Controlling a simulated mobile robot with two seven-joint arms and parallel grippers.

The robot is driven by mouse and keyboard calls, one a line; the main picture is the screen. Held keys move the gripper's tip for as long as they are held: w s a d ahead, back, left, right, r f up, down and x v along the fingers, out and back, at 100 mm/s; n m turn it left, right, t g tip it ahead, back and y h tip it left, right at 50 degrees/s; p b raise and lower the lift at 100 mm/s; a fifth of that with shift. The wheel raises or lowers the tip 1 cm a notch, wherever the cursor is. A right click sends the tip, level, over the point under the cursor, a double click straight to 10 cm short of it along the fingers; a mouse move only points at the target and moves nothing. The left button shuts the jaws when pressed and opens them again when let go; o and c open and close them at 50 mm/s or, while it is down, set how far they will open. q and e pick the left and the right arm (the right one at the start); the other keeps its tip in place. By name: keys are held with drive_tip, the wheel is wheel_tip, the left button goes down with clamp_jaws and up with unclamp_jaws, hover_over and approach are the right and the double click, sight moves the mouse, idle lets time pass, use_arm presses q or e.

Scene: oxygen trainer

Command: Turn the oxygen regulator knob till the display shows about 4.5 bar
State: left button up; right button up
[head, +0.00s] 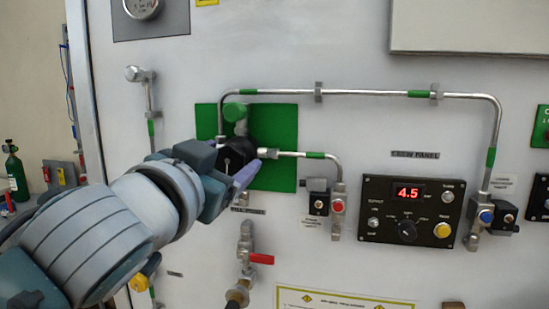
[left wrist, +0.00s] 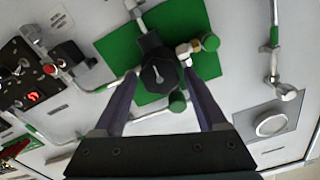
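The black regulator knob (head: 238,153) sits in front of a green backing plate (head: 283,120) on the wall, partly hidden by my left gripper in the head view. In the left wrist view the knob (left wrist: 161,72) faces the camera, with a pale pointer mark on its face. My left gripper (left wrist: 160,80) is open, with one finger on each side of the knob. A slim gap shows beside the knob, and I cannot tell whether the fingertips touch it. My right gripper is not in view.
Metal pipes (head: 370,94) with green bands run across the wall. A red-handled valve (head: 260,258) is below the regulator. A round gauge (head: 142,5) is at the upper left. The crew panel (head: 378,228) has small knobs and a yellow button (head: 443,230).

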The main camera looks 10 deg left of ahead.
use_arm(q)
drive_tip(key=shift+o, duration=0.6)
drive_tip(key=shift+s+f, duration=0.1)
drive_tip(key=shift+s, duration=0.15)
drive_tip(key=s+b, duration=0.1)
drive_tip(key=s, duration=0.8)
drive_tip(key=shift+s+a+b, duration=0.2)
drive_tip(key=shift+b, duration=0.2)
